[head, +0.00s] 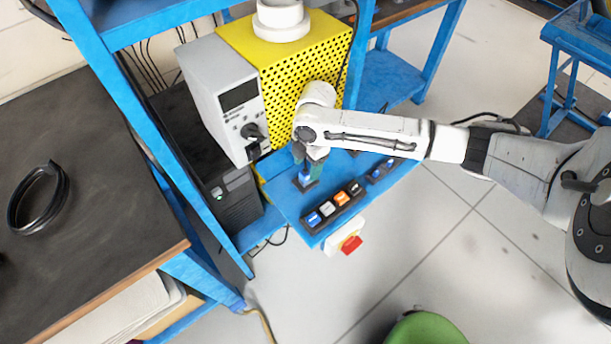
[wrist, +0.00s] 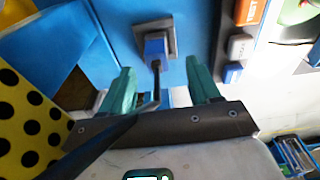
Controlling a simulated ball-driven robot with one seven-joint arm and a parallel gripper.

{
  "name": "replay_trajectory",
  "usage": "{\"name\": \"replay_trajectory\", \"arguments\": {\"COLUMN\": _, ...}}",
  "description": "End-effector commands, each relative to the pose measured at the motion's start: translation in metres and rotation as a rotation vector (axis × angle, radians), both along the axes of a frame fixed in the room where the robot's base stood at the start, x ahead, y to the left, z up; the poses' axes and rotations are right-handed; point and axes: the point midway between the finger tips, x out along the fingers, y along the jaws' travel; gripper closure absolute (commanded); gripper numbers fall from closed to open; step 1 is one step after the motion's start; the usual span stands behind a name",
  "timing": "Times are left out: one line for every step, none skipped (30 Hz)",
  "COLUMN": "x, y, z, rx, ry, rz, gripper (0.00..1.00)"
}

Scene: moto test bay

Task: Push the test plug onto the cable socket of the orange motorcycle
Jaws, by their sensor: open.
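The blue test plug (wrist: 155,46) sits in a grey square holder (wrist: 171,27) on the blue panel in the wrist view. A dark cable runs from it towards my wrist, passing between the fingers. My gripper (wrist: 163,88) is open, with its two teal fingers apart on either side of the cable and the plug just beyond their tips. In the head view my gripper (head: 309,164) points down over the blue shelf, at a blue piece that looks like the plug (head: 305,180), partly hidden by the fingers. The orange motorcycle and its cable socket are not in view.
A row of coloured buttons (head: 333,206) and a red switch (head: 351,243) are on the blue shelf (head: 278,196). A grey instrument (head: 225,95) and a yellow perforated box (head: 290,65) stand behind. A dark workbench (head: 90,230) is left; a green round object (head: 427,330) is at the bottom.

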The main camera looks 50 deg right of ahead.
Motion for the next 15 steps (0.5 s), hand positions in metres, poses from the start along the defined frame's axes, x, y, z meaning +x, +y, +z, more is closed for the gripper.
{"name": "replay_trajectory", "arguments": {"x": 0.0, "y": 0.0, "z": 0.0, "rx": 0.0, "ry": 0.0, "rz": 0.0, "gripper": 0.38}}
{"name": "replay_trajectory", "arguments": {"x": 0.0, "y": 0.0, "z": 0.0, "rx": 0.0, "ry": 0.0, "rz": 0.0, "gripper": 0.38}}
{"name": "replay_trajectory", "arguments": {"x": 0.0, "y": 0.0, "z": 0.0, "rx": 0.0, "ry": 0.0, "rz": 0.0, "gripper": 0.38}}
{"name": "replay_trajectory", "arguments": {"x": 0.0, "y": 0.0, "z": 0.0, "rx": 0.0, "ry": 0.0, "rz": 0.0, "gripper": 0.38}}
{"name": "replay_trajectory", "arguments": {"x": 0.0, "y": 0.0, "z": 0.0, "rx": 0.0, "ry": 0.0, "rz": 0.0, "gripper": 0.38}}
{"name": "replay_trajectory", "arguments": {"x": 0.0, "y": 0.0, "z": 0.0, "rx": 0.0, "ry": 0.0, "rz": 0.0, "gripper": 0.38}}
{"name": "replay_trajectory", "arguments": {"x": 0.0, "y": 0.0, "z": -0.002, "rx": 0.0, "ry": 0.001, "rz": 0.0, "gripper": 0.38}}
{"name": "replay_trajectory", "arguments": {"x": 0.0, "y": 0.0, "z": -0.003, "rx": 0.001, "ry": 0.001, "rz": 0.0, "gripper": 0.38}}
{"name": "replay_trajectory", "arguments": {"x": 0.001, "y": 0.0, "z": -0.008, "rx": 0.002, "ry": 0.002, "rz": -0.001, "gripper": 0.38}}
{"name": "replay_trajectory", "arguments": {"x": 0.001, "y": 0.001, "z": -0.011, "rx": 0.002, "ry": 0.002, "rz": -0.002, "gripper": 0.38}}
{"name": "replay_trajectory", "arguments": {"x": 0.001, "y": 0.0, "z": -0.016, "rx": 0.002, "ry": 0.003, "rz": -0.002, "gripper": 0.38}}
{"name": "replay_trajectory", "arguments": {"x": 0.002, "y": 0.0, "z": -0.021, "rx": 0.002, "ry": 0.003, "rz": -0.003, "gripper": 0.38}}
{"name": "replay_trajectory", "arguments": {"x": 0.003, "y": 0.0, "z": -0.025, "rx": 0.002, "ry": 0.003, "rz": -0.002, "gripper": 0.38}}
{"name": "replay_trajectory", "arguments": {"x": 0.003, "y": 0.0, "z": -0.029, "rx": 0.002, "ry": 0.003, "rz": -0.002, "gripper": 0.38}}
{"name": "replay_trajectory", "arguments": {"x": 0.003, "y": 0.0, "z": -0.036, "rx": 0.002, "ry": 0.003, "rz": -0.002, "gripper": 0.38}}
